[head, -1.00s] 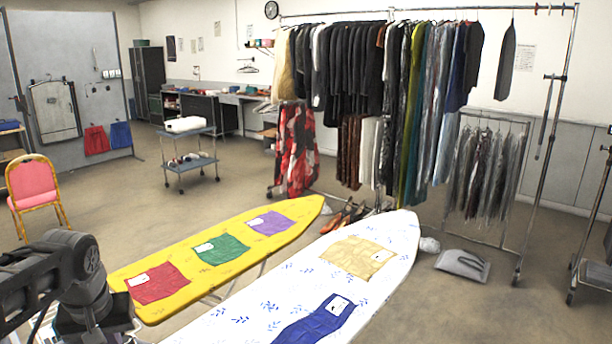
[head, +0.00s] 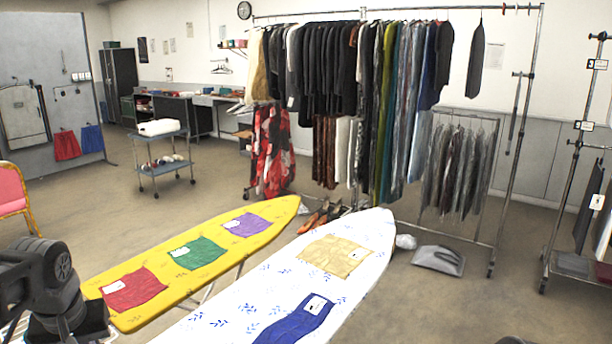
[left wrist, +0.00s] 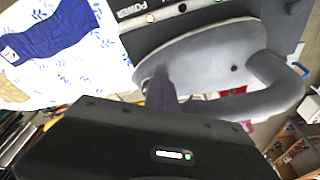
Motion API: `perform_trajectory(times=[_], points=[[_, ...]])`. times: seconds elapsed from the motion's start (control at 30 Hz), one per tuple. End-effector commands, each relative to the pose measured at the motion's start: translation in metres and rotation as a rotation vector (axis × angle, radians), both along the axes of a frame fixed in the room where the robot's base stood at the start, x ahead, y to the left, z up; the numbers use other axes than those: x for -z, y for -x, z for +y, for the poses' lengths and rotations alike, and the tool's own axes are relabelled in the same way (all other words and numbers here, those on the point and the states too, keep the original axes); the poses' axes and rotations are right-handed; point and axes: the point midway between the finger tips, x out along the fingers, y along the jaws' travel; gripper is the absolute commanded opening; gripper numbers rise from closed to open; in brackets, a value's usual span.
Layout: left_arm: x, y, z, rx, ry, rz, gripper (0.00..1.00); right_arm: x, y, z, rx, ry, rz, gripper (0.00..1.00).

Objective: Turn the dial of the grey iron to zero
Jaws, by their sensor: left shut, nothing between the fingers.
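The grey iron (left wrist: 200,52) fills the upper middle of the left wrist view, with its dark looped handle (left wrist: 285,88) to the right. I cannot clearly make out its dial or the dial's setting. My left gripper (left wrist: 163,88) is shut and empty, its narrow fingers at the iron's near edge; whether they touch it I cannot tell. The iron is not visible in the head view, where only part of my left arm shows at the lower left. My right gripper is not in view.
A dark unit marked POWER (left wrist: 165,8) lies behind the iron. The white patterned ironing board (head: 235,318) holds blue cloth (head: 295,322) and tan cloth (head: 335,255). A yellow board (head: 130,318) stands left of it. A clothes rack (head: 516,130) stands behind.

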Motion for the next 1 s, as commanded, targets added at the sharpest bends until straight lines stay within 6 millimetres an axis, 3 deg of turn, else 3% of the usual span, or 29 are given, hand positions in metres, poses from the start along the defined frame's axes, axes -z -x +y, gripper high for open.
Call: perform_trajectory(times=[1.0], points=[[0.000,-0.009,-0.019,0.000,0.000,-0.001,0.00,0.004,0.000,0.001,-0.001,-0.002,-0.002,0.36]])
